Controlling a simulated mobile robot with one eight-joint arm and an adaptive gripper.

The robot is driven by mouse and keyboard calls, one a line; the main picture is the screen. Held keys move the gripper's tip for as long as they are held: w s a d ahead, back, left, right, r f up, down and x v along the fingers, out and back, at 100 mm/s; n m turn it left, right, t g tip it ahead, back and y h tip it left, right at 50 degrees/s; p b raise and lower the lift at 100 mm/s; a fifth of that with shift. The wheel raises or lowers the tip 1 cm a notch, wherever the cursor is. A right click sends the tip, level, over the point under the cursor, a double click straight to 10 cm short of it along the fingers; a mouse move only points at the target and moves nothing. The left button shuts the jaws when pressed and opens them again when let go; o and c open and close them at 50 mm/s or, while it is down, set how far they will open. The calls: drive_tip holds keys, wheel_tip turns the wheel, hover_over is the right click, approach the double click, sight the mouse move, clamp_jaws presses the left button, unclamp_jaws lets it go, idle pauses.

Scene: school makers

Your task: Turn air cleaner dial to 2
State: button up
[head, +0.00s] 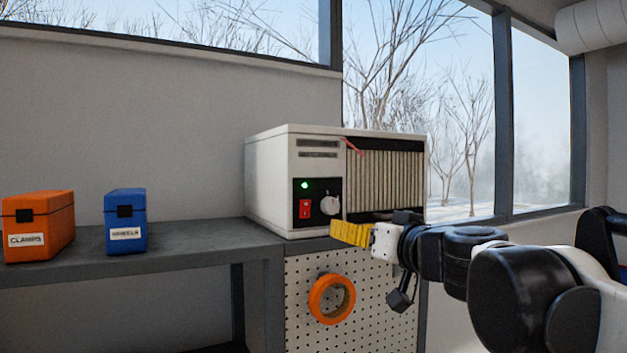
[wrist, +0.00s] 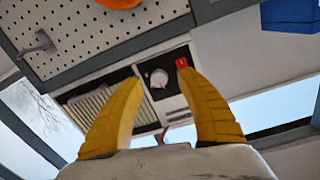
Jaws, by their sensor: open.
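The air cleaner (head: 268,185) is a white box with a slatted grille, standing on the bench. Its black panel carries a lit green lamp (head: 304,185), a red switch (head: 305,209) and a round pale dial (head: 330,205). The dial's numbers and setting are too small to read. My gripper (head: 338,232) has yellow fingers and is in front of and slightly below the panel, apart from it. In the wrist view, the fingers are spread and empty, with the dial (wrist: 159,78) showing between their tips and the red switch (wrist: 182,63) by the right tip.
An orange case (head: 40,228) labelled clamps and a blue case (head: 125,222) stand left on the grey bench (head: 190,254). An orange tape ring (head: 332,299) hangs on the pegboard (head: 303,275) below the air cleaner. The bench between blue case and air cleaner is clear.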

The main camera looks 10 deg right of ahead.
sight(333, 206)
drive_tip(key=shift+t+h, duration=0.3)
drive_tip(key=w+r+p, duration=0.1)
drive_tip(key=w, duration=0.2)
drive_tip(key=w+a+r+p, duration=0.1)
drive_tip(key=w, duration=0.3)
drive_tip(key=w+r+p, duration=0.1)
drive_tip(key=w, duration=0.3)
drive_tip(key=shift+w+a+r, duration=0.1)
drive_tip(key=shift+w+a, duration=0.05)
drive_tip(key=shift+a, duration=0.25)
drive_tip(key=c, duration=0.9)
